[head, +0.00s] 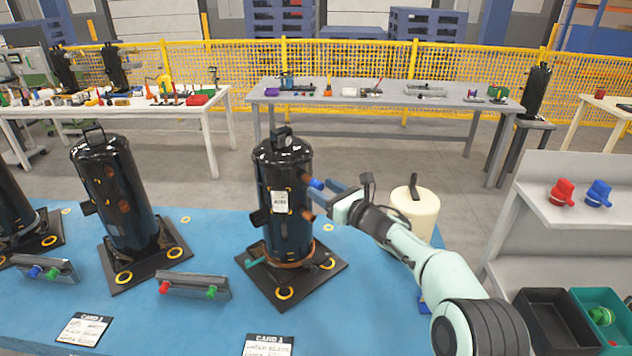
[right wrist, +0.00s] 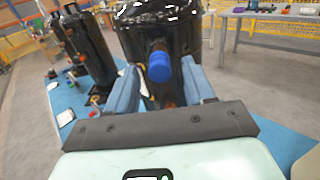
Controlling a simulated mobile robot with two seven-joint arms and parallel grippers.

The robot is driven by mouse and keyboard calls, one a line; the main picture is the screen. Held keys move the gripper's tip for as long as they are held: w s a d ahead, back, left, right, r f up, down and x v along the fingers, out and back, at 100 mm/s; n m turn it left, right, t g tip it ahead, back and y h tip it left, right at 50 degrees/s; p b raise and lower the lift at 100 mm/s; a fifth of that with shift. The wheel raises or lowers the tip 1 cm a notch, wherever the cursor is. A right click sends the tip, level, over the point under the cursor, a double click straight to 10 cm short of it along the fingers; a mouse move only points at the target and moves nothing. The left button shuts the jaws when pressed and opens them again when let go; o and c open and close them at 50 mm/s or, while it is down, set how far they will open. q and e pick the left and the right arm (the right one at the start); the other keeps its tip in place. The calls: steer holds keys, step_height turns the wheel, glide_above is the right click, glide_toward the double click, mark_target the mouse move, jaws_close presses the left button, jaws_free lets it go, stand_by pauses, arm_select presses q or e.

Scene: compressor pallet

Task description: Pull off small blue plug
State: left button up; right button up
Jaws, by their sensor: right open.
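The small blue plug (head: 316,184) sits on a stub on the right side of the middle black compressor (head: 286,225). In the right wrist view the blue plug (right wrist: 159,67) points toward the camera, on a brownish stub. My right gripper (head: 325,193) comes in from the right, with its fingers reaching toward the plug. In the wrist view my right gripper (right wrist: 160,80) is open, with one blue finger on each side of the plug and visible gaps between. My left gripper is not in view.
The compressor stands on a black base plate (head: 325,268) on the blue table (head: 200,225). A cream canister (head: 415,212) stands behind my right arm. A rack (head: 184,287) holds red and green plugs. Larger red (head: 562,192) and blue (head: 598,194) caps are on a shelf at right, above bins (head: 555,325).

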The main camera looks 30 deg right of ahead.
steer(key=shift+w+a, duration=0.15)
steer(key=shift+w, duration=0.55)
steer(key=shift+b, duration=0.6)
stand_by(0.8)
jaws_close()
steer(key=shift+s, duration=0.1)
